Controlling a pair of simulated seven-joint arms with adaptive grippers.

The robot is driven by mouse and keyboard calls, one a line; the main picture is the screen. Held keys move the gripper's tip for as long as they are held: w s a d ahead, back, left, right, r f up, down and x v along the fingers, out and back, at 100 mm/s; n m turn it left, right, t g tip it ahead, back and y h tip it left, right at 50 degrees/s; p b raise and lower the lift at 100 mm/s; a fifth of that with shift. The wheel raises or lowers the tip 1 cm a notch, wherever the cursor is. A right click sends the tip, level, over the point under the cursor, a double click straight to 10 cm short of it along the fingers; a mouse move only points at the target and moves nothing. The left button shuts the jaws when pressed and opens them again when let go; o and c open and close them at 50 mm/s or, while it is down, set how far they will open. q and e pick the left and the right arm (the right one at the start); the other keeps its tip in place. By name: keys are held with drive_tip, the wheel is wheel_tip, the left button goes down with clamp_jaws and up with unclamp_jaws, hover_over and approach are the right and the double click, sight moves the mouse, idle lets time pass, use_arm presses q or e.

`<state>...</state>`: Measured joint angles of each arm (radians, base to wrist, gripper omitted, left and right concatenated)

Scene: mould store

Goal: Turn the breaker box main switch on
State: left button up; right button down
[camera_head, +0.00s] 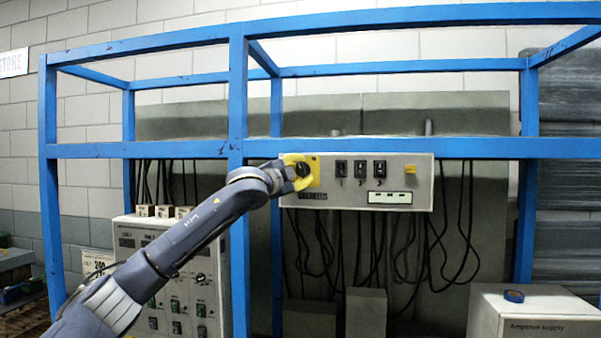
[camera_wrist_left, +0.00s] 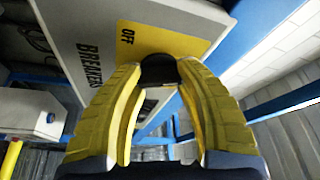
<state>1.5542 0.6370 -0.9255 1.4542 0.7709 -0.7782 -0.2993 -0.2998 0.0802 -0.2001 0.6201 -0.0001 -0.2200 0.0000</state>
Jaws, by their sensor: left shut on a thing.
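The breaker box (camera_head: 408,163) is a pale box under the blue frame's middle beam. A yellow plate at its left end carries the black main switch knob (camera_head: 303,170). In the left wrist view the plate (camera_wrist_left: 150,38) reads OFF, beside the word BREAKERS. My left gripper (camera_head: 298,174) is at this plate. In the left wrist view its yellow fingers (camera_wrist_left: 158,82) are shut on the dark knob (camera_wrist_left: 158,68), one on each side. The fingers hide part of the knob, and I cannot tell its turn position. My right gripper is not in view.
Black cables (camera_head: 378,250) hang below. A control panel (camera_head: 130,240) stands left, an Ampstive supply box (camera_head: 535,310) lower right.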

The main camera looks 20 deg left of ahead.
use_arm(q)
drive_tip(key=shift+r+m+g, duration=0.15)
drive_tip(key=shift+m+g, duration=0.85)
drive_tip(key=shift+m, duration=1.2)
drive_tip(key=o, duration=1.3)
drive_tip(key=shift+s, duration=0.1)
drive_tip(key=v, duration=1.1)
drive_tip(key=shift+s+a, duration=0.1)
drive_tip(key=shift+s, duration=0.3)
